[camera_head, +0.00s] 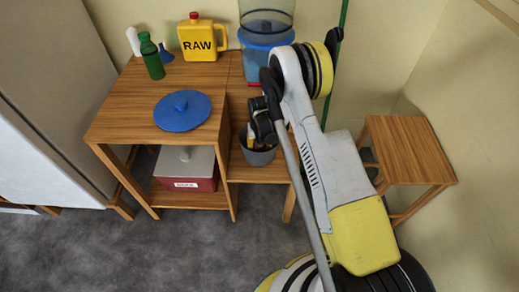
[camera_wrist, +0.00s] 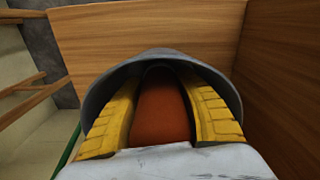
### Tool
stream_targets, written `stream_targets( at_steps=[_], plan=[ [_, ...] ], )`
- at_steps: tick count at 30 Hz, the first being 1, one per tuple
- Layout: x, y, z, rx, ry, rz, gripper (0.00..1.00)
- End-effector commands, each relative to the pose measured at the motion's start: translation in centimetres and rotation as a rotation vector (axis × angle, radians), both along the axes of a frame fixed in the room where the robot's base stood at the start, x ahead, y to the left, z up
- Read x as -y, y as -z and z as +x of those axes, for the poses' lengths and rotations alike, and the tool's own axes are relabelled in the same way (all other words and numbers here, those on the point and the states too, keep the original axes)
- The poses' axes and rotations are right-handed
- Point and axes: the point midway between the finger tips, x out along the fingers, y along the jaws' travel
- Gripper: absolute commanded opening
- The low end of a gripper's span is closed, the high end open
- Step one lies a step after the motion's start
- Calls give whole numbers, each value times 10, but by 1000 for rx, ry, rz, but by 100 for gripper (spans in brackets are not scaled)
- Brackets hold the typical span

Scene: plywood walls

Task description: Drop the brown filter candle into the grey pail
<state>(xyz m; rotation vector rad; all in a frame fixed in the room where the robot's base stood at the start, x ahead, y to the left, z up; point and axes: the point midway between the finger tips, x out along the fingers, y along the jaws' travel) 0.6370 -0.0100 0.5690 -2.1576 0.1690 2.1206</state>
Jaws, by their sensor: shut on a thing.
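The grey pail (camera_head: 258,157) stands on a low wooden shelf to the right of the taller table. In the head view my gripper (camera_head: 252,139) reaches down to the pail's mouth, with its yellow fingers partly inside. In the wrist view the yellow fingers (camera_wrist: 160,88) are shut on the brown filter candle (camera_wrist: 160,108), one finger on each side. The pail's grey rim (camera_wrist: 98,88) arches around the fingers and candle. The candle's far end is in the pail's dark mouth, and I cannot tell whether it touches the bottom.
A blue container (camera_head: 264,50) stands behind the pail. A red box (camera_head: 186,170) sits underneath. A wooden stool (camera_head: 410,150) stands right.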

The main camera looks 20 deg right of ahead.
Motion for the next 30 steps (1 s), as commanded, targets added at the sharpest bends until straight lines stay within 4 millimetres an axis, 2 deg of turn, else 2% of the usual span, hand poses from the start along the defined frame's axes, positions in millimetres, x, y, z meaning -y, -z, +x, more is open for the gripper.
stream_targets(
  at_steps=[2, 3, 4, 13, 17, 30],
  plan=[
    [0, 0, 0, 0, 0, 0, 1],
    [0, 0, 0, 0, 0, 0, 43],
    [0, 0, 0, 0, 0, 0, 48],
    [0, -1, 0, 0, 0, 0, 48],
    [0, -12, 0, 0, 0, 0, 48],
    [0, -110, -2, 0, 0, 0, 48]
  ],
)
